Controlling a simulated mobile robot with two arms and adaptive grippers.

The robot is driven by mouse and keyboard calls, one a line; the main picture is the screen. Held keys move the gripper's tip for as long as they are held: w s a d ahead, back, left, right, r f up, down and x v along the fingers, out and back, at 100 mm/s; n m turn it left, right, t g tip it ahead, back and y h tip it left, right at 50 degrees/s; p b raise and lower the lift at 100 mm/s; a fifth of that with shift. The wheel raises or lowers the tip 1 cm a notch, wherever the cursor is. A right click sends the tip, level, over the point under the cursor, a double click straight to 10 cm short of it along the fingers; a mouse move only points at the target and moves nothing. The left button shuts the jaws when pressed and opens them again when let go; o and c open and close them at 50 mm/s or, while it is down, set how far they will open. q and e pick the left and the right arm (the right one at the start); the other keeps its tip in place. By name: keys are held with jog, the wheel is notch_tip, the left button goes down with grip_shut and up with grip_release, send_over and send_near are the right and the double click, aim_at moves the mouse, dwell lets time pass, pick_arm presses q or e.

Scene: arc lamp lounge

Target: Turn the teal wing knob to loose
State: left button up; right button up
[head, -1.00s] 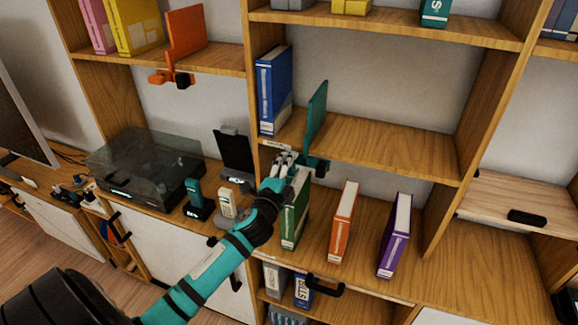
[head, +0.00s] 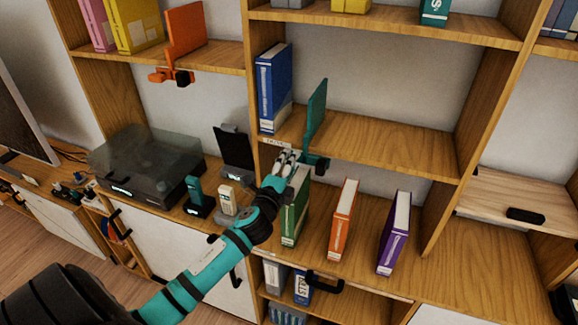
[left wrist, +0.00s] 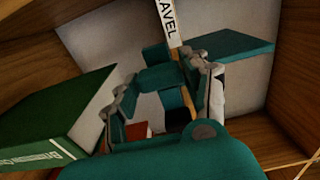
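A teal bookend plate (head: 316,108) stands upright on the middle shelf, with its clamp (head: 314,161) at the shelf's front edge. My left gripper (head: 287,158) is at the left side of this clamp, just above the green book. In the left wrist view the gripper's two fingers (left wrist: 160,88) stand apart on either side of a teal piece (left wrist: 158,78), apparently the wing knob. I cannot tell whether both fingers press on it. The plate (left wrist: 235,45) shows at upper right there. The gripper hides the knob in the head view. My right gripper is not in view.
A green book (head: 294,212) stands close below my left gripper; it also shows in the left wrist view (left wrist: 65,125). An orange book (head: 343,220) and a purple book (head: 394,233) stand to its right. A blue binder (head: 273,88) stands left of the plate.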

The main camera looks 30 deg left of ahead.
pick_arm(q)
jog(key=o, duration=0.4)
jog(key=v, duration=1.2)
